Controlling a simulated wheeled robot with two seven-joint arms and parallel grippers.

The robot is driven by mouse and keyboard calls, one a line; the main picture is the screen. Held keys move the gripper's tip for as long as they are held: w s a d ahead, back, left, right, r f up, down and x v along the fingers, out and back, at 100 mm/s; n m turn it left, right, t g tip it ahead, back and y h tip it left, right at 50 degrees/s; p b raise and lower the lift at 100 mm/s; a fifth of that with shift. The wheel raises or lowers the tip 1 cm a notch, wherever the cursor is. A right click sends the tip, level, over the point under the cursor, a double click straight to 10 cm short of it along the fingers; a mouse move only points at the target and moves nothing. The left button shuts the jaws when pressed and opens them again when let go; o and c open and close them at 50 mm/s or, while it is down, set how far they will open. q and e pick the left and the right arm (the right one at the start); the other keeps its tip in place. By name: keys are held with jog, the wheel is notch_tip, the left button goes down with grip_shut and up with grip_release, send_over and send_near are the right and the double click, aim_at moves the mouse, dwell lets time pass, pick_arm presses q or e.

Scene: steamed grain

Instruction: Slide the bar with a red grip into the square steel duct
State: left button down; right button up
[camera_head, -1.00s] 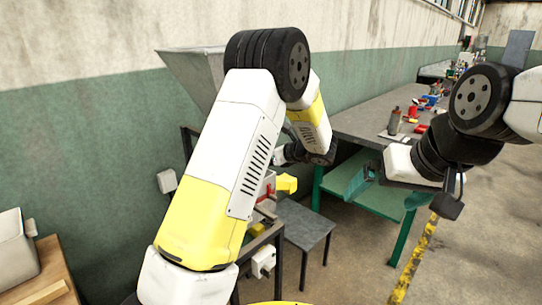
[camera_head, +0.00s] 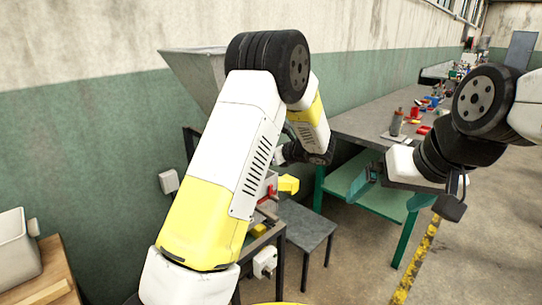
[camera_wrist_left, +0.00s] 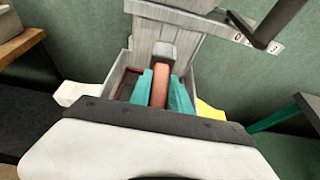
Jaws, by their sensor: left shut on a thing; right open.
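In the left wrist view, my left gripper (camera_wrist_left: 160,88) has its teal fingers shut on the red grip (camera_wrist_left: 160,84) of the bar. A grey metal end (camera_wrist_left: 163,50) shows just beyond the grip. A grey steel duct-like channel (camera_wrist_left: 150,28) rises behind it; I cannot tell whether the bar is inside it or only in front. In the head view my left arm hides the left fingers and most of this area; a red part (camera_head: 270,191) shows beside the arm. My right gripper (camera_head: 371,173) is open and empty, well to the right, over the green bench's lower shelf.
A steel hopper (camera_head: 188,68) stands against the wall behind my left arm. A yellow part (camera_head: 288,184) sits beside the red one. A grey stool (camera_head: 308,226) and a workbench (camera_head: 362,124) with tools stand to the right. Open floor lies at the lower right.

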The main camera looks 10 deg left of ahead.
pick_arm(q)
jog(key=shift+w+a+r, duration=0.1)
jog(key=shift+a, duration=0.05)
jog(key=c, duration=1.1)
grip_release()
jog(key=v, duration=0.7)
jog(key=s+a+r+n+g+h, duration=0.25)
jog(key=s+a+n, duration=0.2)
jog(key=s, duration=0.35)
jog(key=s+a+r+n+g+h, duration=0.1)
jog(key=s+a+n+g+h, duration=0.2)
jog(key=s+n, duration=0.4)
jog(key=s+d+r+n+t+h, duration=0.1)
jog(key=s+n+h, duration=0.1)
jog(key=s+n, duration=0.2)
jog(key=s+d+r+n+t+h, duration=0.1)
jog(key=s+r+n+h, duration=0.1)
jog(key=s, duration=0.6)
jog(key=s+d+r+n+t+h, duration=0.1)
jog(key=s+r+n+t+h, duration=0.1)
jog(key=s+n, duration=0.4)
jog(key=shift+s+d+n+h, duration=0.1)
jog(key=shift+s+n+h, duration=0.1)
jog(key=shift+n+h, duration=0.45)
